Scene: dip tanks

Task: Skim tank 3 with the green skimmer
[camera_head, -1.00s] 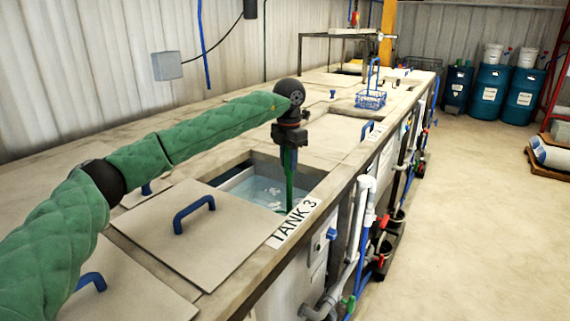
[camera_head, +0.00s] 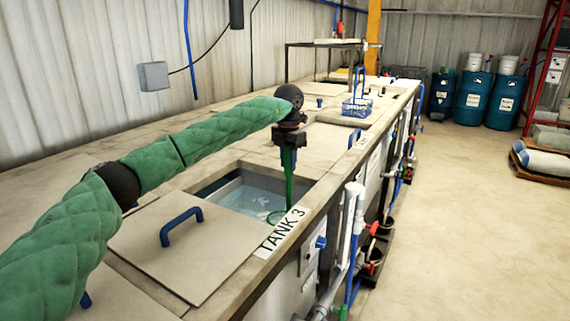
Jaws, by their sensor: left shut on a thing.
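Tank 3 (camera_head: 233,168) is an open tank with pale blue liquid and some whitish patches on it, seen in the head view. Its label, "TANK 3" (camera_head: 281,230), is on the front rim. My left gripper (camera_head: 289,150) is above the right end of the opening, pointing down, shut on the green skimmer (camera_head: 289,190). The skimmer hangs upright, and its green hoop (camera_head: 277,217) shows low in the opening near the front rim. I cannot tell how deep the hoop sits in the liquid. My right gripper is not in view.
A lid with a blue handle (camera_head: 182,224) lies left of the opening. A blue wire basket (camera_head: 356,106) stands farther along the tank line. Pipes with red valves (camera_head: 372,228) run along the front. Blue drums (camera_head: 473,92) stand at the back right; the floor between is clear.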

